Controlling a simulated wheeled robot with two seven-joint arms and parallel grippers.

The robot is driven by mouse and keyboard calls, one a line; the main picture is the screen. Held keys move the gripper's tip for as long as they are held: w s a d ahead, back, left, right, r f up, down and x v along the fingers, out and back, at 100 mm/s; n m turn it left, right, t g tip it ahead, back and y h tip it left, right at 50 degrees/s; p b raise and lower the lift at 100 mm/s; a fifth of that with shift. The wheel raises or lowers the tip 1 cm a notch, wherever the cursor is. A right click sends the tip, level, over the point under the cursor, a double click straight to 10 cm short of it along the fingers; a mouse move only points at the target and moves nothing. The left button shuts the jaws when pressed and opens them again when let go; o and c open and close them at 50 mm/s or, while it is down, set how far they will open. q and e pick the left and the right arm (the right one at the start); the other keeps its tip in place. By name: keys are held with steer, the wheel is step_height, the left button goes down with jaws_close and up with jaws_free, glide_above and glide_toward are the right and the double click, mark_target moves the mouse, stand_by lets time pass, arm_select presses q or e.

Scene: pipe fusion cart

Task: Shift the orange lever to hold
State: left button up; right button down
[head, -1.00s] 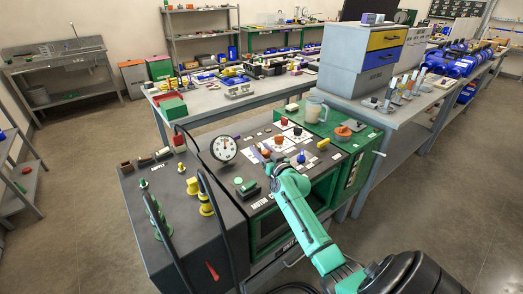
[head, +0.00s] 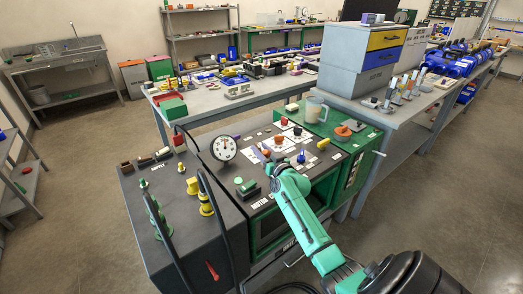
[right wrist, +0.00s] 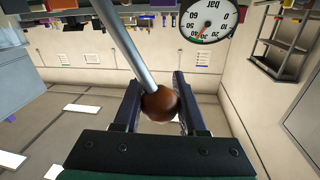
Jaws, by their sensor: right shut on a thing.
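In the right wrist view, a brown-orange ball knob (right wrist: 160,104) sits on the end of a straight metal rod (right wrist: 118,42). My right gripper (right wrist: 158,88) has its dark fingers closed on either side of the knob. In the head view, my right gripper (head: 271,167) is at the front of the dark control panel (head: 232,175), by the white-labelled area. There the lever is mostly hidden by my green arm. I cannot read the lever's position markings. My left gripper is not in view.
A round gauge (head: 224,148) stands left of my right gripper. A green push button (head: 248,186) and yellow fittings (head: 205,204) are nearby. A grey workbench (head: 215,105) stands behind.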

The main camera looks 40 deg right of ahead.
steer(key=shift+f, duration=0.1)
stand_by(0.5)
steer(key=d+m, duration=0.1)
steer(key=d+m+b, duration=0.1)
steer(key=d+m, duration=0.1)
steer(key=d+r+m+b, duration=0.1)
steer(key=d, duration=0.1)
steer(key=shift+s+d+m+g, duration=0.1)
steer(key=shift+d+m+g, duration=0.05)
steer(key=shift+m+g, duration=0.2)
steer(key=shift+c, duration=2.3)
jaws_free()
steer(key=shift+s, duration=0.15)
steer(key=s+a+r+b, duration=0.1)
steer(key=s+a, duration=0.1)
steer(key=s, duration=1.2)
